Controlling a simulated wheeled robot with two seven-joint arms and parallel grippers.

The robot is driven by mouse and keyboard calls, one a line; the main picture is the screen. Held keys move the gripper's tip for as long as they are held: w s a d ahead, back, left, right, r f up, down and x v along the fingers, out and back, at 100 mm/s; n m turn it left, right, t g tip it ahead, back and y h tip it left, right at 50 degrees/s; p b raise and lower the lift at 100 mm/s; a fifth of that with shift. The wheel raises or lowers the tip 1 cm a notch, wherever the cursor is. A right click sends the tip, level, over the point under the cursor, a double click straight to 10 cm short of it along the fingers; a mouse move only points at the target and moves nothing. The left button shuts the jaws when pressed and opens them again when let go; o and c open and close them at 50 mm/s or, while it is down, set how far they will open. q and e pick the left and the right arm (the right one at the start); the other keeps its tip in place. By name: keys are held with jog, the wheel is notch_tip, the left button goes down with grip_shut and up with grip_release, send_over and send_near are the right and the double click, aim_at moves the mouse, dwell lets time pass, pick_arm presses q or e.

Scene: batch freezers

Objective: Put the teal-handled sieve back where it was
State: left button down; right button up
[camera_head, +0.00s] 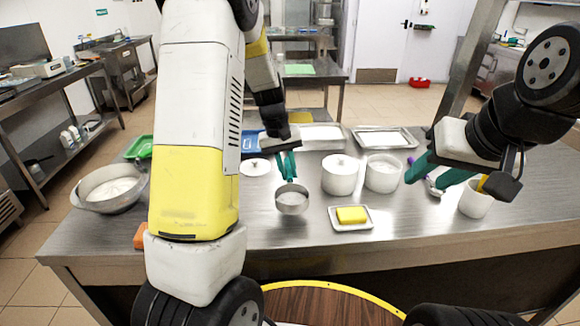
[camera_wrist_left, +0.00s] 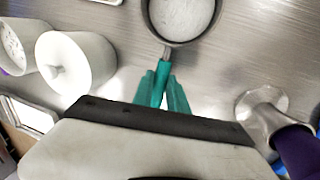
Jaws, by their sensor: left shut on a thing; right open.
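The teal-handled sieve (camera_head: 292,201) is a small round metal bowl with a pale inside, near the middle of the steel table in the head view. My left gripper (camera_head: 287,166) is shut on its teal handle (camera_wrist_left: 163,71). The bowl (camera_wrist_left: 181,17) points away from the gripper at the top of the left wrist view. I cannot tell whether the bowl touches the table. My right gripper (camera_head: 431,172) is open and empty over the table's right side, near a white cup (camera_head: 474,201).
A lidded white jar (camera_head: 340,178), an open white container (camera_head: 383,175) and a dish of yellow stuff (camera_head: 351,217) stand right of the sieve. A purple-handled tool (camera_wrist_left: 262,112) lies on its other side. A large bowl (camera_head: 113,188) stands far left. The front strip is mostly clear.

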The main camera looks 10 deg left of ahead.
pick_arm(q)
jog(key=w+a, duration=0.2)
jog(key=a, duration=0.1)
jog(key=shift+w+f, duration=0.2)
jog(key=shift+w, duration=0.15)
jog(key=shift+w+a+f, duration=0.15)
jog(key=shift+a+f, duration=0.05)
jog(key=shift+f, duration=1.55)
jog(key=c, duration=1.3)
grip_release()
jog(key=shift+f, duration=0.15)
